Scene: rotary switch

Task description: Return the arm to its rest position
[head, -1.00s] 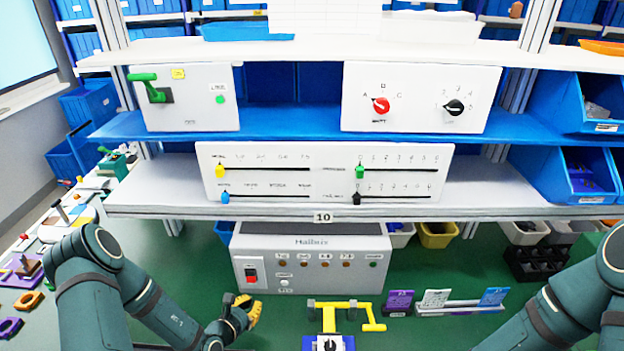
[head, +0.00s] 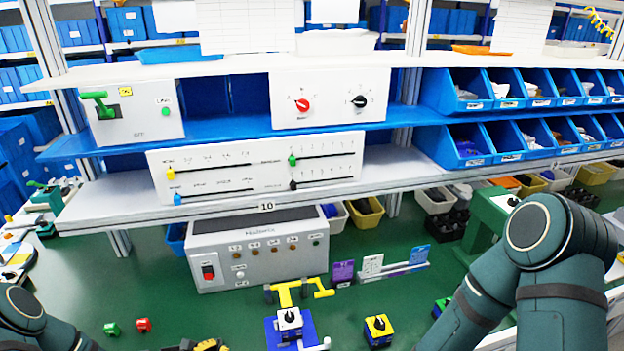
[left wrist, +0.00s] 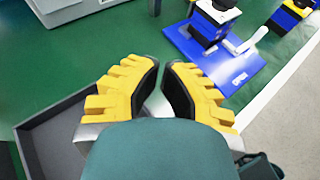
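My left gripper (left wrist: 163,66) shows in the left wrist view, with yellow ribbed fingers and dark inner pads. A narrow gap separates its fingertips, and nothing is between them. In the head view only a bit of my left gripper (head: 207,346) shows at the bottom edge, low over the green table and apart from the panels. The rotary switch panel (head: 340,110) stands on the blue shelf, with a red knob (head: 302,105) and a black knob (head: 359,101). No gripper touches it. My right arm is at the right; its gripper is out of view.
A slider panel (head: 255,170) stands on the lower shelf, and a control box (head: 255,245) below. A yellow clamp (head: 298,289), a blue-based fixture (head: 290,320) and a yellow-topped block (head: 379,326) are on the table. A dark tray (left wrist: 60,135) lies beside my left gripper.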

